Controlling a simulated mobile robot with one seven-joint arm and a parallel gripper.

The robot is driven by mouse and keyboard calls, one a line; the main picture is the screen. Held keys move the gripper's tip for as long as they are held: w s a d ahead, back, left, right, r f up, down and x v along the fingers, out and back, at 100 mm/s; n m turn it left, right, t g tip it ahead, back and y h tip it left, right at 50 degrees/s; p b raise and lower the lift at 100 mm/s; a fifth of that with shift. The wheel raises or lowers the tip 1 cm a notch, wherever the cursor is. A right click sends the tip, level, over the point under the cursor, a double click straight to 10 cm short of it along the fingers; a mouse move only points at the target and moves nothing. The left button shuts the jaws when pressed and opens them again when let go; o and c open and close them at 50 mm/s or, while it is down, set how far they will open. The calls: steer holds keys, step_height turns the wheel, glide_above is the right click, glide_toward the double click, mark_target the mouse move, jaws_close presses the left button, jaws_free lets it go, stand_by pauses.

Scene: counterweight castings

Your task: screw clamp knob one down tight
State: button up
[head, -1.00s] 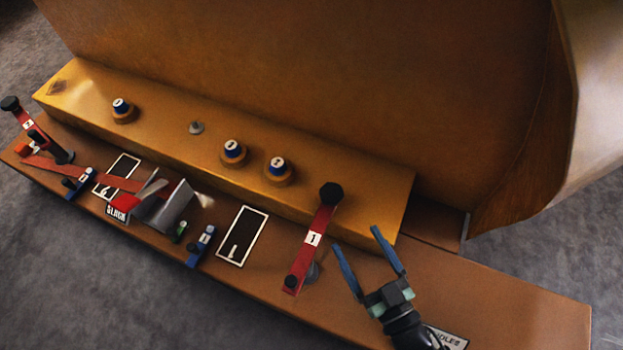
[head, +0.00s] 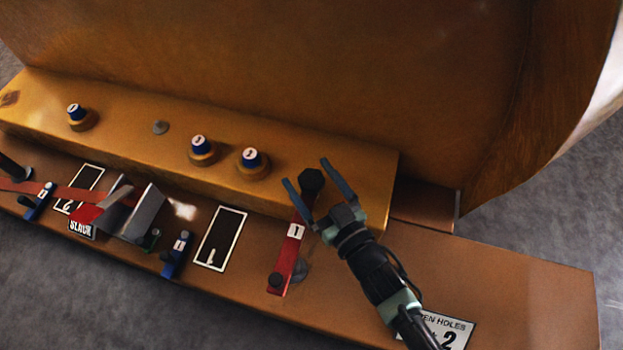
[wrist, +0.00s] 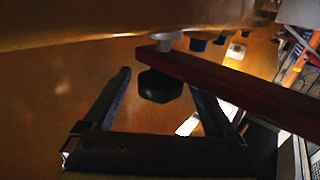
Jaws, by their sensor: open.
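The red clamp bar labelled 1 (head: 293,235) slants across the step between the bench and the raised ledge. A black faceted knob (head: 312,181) sits at its upper end, which I take as clamp knob one. My gripper (head: 306,171) is open, with one finger on each side of the faceted knob. In the wrist view the knob (wrist: 158,86) shows between the spread fingers, with gaps on both sides, and the red bar (wrist: 230,90) runs off to the right. Whether a finger touches the knob cannot be told.
A black plate marked 1 (head: 221,238), a blue clamp (head: 177,254) and a grey bracket (head: 138,213) lie left of the bar. The bench right of my arm is clear beyond a white label (head: 437,328).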

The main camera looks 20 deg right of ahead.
steer(key=shift+c, duration=0.2)
steer(key=c, duration=1.3)
steer(key=shift+s+r+m+h+p, duration=0.1)
steer(key=shift+m+h+p, duration=0.6)
steer(key=shift+h+p, duration=0.25)
steer(key=shift+c, duration=0.2)
steer(key=shift+m+t+h+p, duration=0.3)
steer(key=shift+m+h+p, duration=0.2)
steer(key=shift+h+p, duration=0.35)
steer(key=shift+s+f+m+h+p, duration=0.1)
steer(key=shift+f+m+h+p, duration=0.1)
steer(key=shift+m+h+p, duration=0.9)
steer(key=shift+a+h+p, duration=0.1)
steer(key=shift+h+p, duration=0.25)
steer(key=shift+h, duration=0.35)
steer(key=o, duration=1.4)
steer(key=shift+r, duration=0.1)
